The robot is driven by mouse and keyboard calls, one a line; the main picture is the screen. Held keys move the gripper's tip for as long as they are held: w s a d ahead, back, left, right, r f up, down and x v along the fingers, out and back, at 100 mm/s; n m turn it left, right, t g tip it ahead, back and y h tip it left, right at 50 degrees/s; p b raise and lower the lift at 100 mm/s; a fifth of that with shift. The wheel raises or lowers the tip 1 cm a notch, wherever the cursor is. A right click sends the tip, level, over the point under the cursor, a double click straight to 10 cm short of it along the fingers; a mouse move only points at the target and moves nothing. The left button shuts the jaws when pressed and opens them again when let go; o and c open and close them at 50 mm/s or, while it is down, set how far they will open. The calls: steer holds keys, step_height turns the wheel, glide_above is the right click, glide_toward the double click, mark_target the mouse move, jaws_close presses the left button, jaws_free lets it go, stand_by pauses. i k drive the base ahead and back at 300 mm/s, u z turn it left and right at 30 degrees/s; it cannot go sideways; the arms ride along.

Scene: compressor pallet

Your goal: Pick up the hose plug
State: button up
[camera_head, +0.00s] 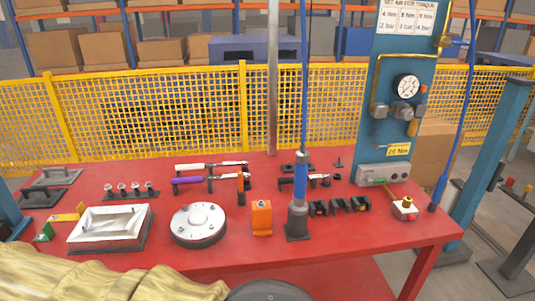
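A blue hose hangs down at the right and ends in a blue plug-like end (440,188) with a dark tip, by the right edge of the red table (330,260). It looks like the hose plug; whether its tip rests on the table or in a holder is too small to tell. Left of it, a small white block (404,209) with yellow and red fittings sits on the table. My gripper cannot be made out in this view. A yellowish fabric-like shape, possibly a cover on my arm, fills the lower left, with a dark rounded part at the bottom middle.
A blue-handled tool (300,180) on a hose stands upright mid-table. Near it are an orange block (261,217), a round metal flange (198,224) and a metal tray (108,226). A blue panel with a gauge (407,87) rises behind. Yellow mesh fence (200,115) stands beyond.

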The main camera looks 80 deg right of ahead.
mark_target(441, 182)
steer(key=z, duration=4)
